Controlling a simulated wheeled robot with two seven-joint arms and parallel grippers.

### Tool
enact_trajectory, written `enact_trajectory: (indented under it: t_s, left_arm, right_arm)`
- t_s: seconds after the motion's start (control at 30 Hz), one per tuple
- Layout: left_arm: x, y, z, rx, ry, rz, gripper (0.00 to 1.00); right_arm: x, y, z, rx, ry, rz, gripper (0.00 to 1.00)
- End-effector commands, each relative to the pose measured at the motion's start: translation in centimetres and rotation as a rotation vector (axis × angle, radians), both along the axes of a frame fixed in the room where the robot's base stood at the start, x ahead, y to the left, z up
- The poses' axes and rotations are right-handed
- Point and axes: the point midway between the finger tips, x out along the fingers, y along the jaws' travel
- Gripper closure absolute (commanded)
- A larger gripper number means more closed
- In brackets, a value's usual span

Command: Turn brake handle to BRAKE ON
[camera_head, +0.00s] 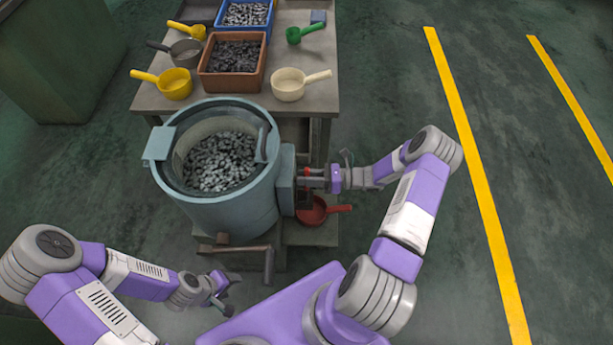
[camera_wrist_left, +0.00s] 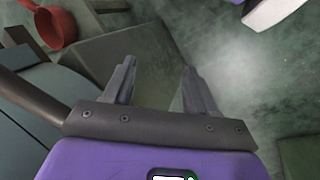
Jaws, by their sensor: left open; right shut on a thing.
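A blue-grey drum (camera_head: 228,208) full of small metal parts has a grey box (camera_head: 287,180) on its right side. My right gripper (camera_head: 316,178) is at this box, shut on a small part with red on it, which seems to be the brake handle; the fingers cover most of it. Any BRAKE ON marking is too small to read. My left gripper (camera_head: 222,297) is open and empty, low in front of the drum. In the left wrist view its two fingers (camera_wrist_left: 155,88) stand apart with nothing between them.
A brown crank bar (camera_head: 236,249) sticks out at the drum's front; a dark bar (camera_wrist_left: 32,98) shows in the left wrist view. A red scoop (camera_head: 312,211) lies below my right gripper. Behind, a table (camera_head: 322,78) holds bins and scoops. The floor at right is clear.

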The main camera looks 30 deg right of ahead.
Motion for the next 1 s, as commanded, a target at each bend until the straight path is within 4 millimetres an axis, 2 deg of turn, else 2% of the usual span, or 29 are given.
enact_trajectory:
  t_s: [0.6,1.0]
  left_arm:
    - [0.01,0.00,-0.04,0.000,0.000,0.000,0.43]
    - [0.01,0.00,-0.10,0.000,0.000,0.000,0.43]
  right_arm:
    - [-0.35,0.15,0.00,-0.301,-0.489,-0.002,1.00]
    - [-0.49,0.21,-0.08,-0.440,-0.714,-0.001,1.00]
